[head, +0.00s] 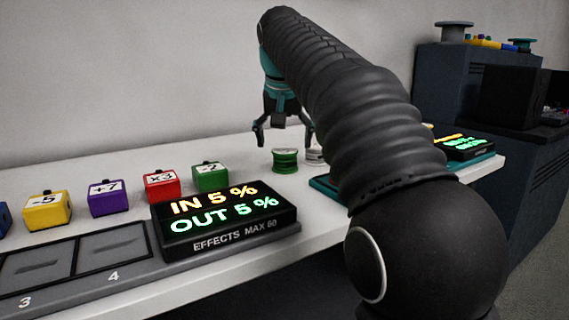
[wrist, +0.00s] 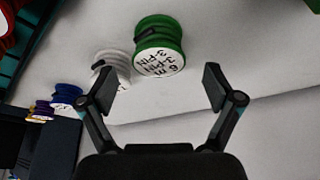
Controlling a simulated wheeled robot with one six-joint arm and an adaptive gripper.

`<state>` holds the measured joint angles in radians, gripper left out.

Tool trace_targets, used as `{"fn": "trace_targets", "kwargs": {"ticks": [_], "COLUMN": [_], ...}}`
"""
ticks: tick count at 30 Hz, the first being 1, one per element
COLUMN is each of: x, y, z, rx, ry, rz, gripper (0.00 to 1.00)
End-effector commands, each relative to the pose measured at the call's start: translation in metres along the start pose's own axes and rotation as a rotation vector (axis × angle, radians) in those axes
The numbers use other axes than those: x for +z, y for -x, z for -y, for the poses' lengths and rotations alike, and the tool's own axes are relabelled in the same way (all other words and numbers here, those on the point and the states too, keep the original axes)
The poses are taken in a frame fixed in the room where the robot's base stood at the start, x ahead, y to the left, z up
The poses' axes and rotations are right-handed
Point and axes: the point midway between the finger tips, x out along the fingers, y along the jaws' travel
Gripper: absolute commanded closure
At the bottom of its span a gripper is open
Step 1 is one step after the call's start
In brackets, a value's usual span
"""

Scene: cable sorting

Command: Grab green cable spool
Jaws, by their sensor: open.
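The green cable spool (head: 285,160) stands on the white table, below and near my gripper (head: 284,135) in the head view. In the wrist view the green spool (wrist: 159,46) shows a white label with dark lettering, and it lies ahead of my fingertips, between their lines. My gripper (wrist: 158,88) is open and empty, its two fingers spread wide. A white spool (wrist: 112,68) is right beside the green one, close to my left finger in the wrist view. In the head view the white spool (head: 314,155) is partly hidden by my gripper and arm.
A blue spool (wrist: 67,96) and a purple one (wrist: 41,110) sit farther left in the wrist view. Labelled coloured blocks and a black display box (head: 222,217) stand left on the table. A teal-edged panel (head: 465,148) is at right. Dark cabinets stand behind.

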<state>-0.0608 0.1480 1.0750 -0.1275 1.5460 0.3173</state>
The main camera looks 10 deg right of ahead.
Motion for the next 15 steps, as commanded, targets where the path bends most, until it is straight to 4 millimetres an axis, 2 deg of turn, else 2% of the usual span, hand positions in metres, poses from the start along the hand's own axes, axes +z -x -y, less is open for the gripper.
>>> {"fn": "trace_targets", "kwargs": {"ticks": [1,7,15], "x": [0.003,0.005,0.004], "y": [-0.009,-0.037,-0.042], "z": [-0.001,-0.001,-0.001], "rx": [0.000,0.000,-0.001], "ry": [0.000,0.001,0.002], "rz": [0.001,0.002,0.000], "gripper": [0.10,0.10,0.10]}}
